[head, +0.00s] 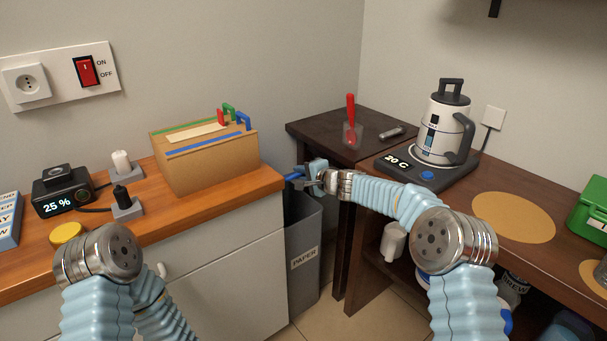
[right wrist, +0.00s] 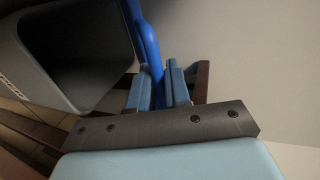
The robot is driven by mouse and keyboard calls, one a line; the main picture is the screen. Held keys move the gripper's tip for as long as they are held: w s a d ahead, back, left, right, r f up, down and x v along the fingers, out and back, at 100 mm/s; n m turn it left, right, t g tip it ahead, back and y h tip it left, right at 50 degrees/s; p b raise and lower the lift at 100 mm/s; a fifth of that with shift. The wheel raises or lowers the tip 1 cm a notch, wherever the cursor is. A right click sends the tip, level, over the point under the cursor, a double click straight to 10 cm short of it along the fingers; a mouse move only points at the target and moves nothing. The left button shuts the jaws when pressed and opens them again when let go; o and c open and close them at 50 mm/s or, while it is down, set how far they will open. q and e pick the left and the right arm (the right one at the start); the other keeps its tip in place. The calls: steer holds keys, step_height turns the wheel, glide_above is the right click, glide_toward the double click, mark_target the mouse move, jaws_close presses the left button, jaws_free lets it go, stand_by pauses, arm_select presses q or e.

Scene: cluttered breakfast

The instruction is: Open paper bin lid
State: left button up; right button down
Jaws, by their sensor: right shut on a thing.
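The paper bin (head: 304,258) is a tall grey bin labelled PAPER, standing on the floor in the gap between the wooden counter and the dark table. My right gripper (head: 308,178) is above it, shut on its blue lid (head: 293,176). In the right wrist view the fingers (right wrist: 158,88) close around a thin blue edge of the lid (right wrist: 147,45). The bin's dark inside (right wrist: 78,45) shows beside it, so the lid appears raised. Most of the lid is hidden or seen edge-on. My left arm shows at the lower left, but its gripper is out of view.
My right forearm passes over the table's front edge.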

steer(key=c, duration=1.3)
jaws_free()
steer(key=shift+o, duration=0.2)
steer(key=shift+d, duration=0.1)
steer(key=b+v, duration=0.5)
steer(key=v, duration=0.8)
steer(key=shift+s+d+b, duration=0.2)
steer(key=shift+s+b, duration=0.1)
steer(key=shift+b, duration=0.05)
steer(key=shift+r, duration=0.15)
